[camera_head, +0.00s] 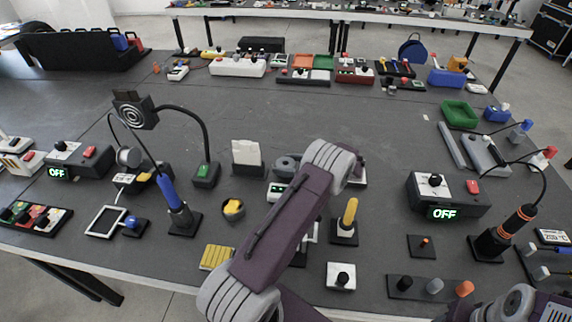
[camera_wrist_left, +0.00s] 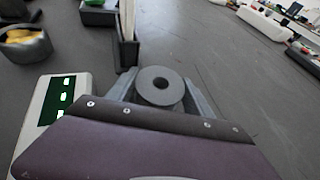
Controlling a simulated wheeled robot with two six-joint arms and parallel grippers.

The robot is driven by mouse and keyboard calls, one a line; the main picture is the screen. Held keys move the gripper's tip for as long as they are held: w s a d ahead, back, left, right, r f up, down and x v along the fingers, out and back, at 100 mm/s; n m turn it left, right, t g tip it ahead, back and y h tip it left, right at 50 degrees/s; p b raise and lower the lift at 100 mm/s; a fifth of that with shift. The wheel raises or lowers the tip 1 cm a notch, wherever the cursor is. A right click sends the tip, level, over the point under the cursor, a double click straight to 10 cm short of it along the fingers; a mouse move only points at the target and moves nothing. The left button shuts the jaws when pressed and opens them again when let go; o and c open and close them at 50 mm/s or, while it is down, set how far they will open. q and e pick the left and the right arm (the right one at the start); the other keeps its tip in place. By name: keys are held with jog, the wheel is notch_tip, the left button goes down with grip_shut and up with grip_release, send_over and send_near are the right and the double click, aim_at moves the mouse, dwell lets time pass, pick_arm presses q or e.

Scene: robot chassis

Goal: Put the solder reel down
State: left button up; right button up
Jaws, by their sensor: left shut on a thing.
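The solder reel, a dark grey ring with a hole in its middle, is between the fingers of my left gripper (camera_wrist_left: 160,86) in the left wrist view (camera_wrist_left: 173,93). The gripper is shut on it. In the head view the reel (camera_head: 285,164) shows just left of my left arm's wrist, which hides much of the gripper. The reel appears close to the dark tabletop (camera_head: 330,110); I cannot tell whether it touches it. My right gripper is outside both views; only part of the right arm shows at the lower right.
A card holder (camera_head: 247,155) stands just left of the reel. A green-display device (camera_wrist_left: 52,110) and a bowl with yellow contents (camera_head: 233,209) are close by. A control box reading OFF (camera_head: 447,196) stands to the right. The tabletop beyond the reel is clear.

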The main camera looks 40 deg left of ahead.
pick_arm(q)
jog(key=o, duration=1.4)
jog(key=shift+r, duration=0.1)
jog(key=v, duration=1.2)
jog(key=shift+r+p, duration=0.15)
jog(key=shift+p, duration=0.2)
